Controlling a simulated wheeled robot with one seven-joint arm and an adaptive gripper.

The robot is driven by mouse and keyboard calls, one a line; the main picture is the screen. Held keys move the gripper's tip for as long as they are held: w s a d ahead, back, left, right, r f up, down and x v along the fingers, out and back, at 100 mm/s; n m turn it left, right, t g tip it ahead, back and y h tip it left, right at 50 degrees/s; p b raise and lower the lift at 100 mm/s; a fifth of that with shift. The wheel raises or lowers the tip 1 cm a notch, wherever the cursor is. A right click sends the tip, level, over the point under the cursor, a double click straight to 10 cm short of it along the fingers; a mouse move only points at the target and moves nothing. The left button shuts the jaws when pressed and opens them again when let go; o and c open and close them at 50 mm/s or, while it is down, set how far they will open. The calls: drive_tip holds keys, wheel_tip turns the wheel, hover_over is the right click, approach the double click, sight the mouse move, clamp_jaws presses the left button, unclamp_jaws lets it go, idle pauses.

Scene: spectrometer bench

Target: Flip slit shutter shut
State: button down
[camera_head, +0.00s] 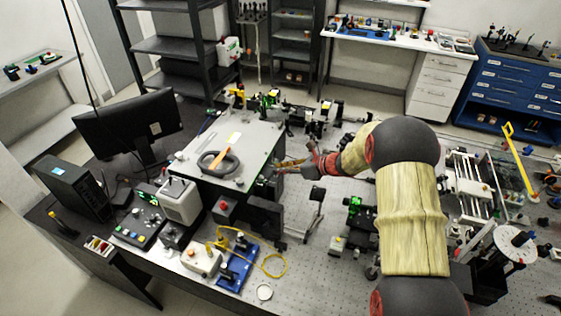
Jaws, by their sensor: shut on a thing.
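The spectrometer (232,140) is a white-topped box left of centre on the bench. My arm comes in from the lower right, and my gripper (284,167) is at the right side of this box. It is shut on a small dark part at the box's side, where the slit shutter appears to be. The shutter is too small and too covered by the fingers to tell its angle.
A monitor (128,128) stands to the left. A red-button box (224,207) and a blue board (238,264) are in front. Optics mounts (318,125) stand behind my gripper. Some perforated bench (310,270) is bare.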

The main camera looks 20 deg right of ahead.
drive_tip(key=shift+w+d+f+m+g+y+p, duration=0.1)
drive_tip(key=shift+w+d+m+g+y+p, duration=0.25)
drive_tip(key=shift+p, duration=0.7)
drive_tip(key=shift+w+d+m+g+y+p, duration=0.15)
drive_tip(key=shift+m+g+p, duration=0.35)
drive_tip(key=shift+p, duration=0.55)
drive_tip(key=shift+a, duration=0.1)
drive_tip(key=c, duration=1.9)
unclamp_jaws()
drive_tip(key=shift+f+b, duration=0.1)
drive_tip(key=shift+b, duration=0.4)
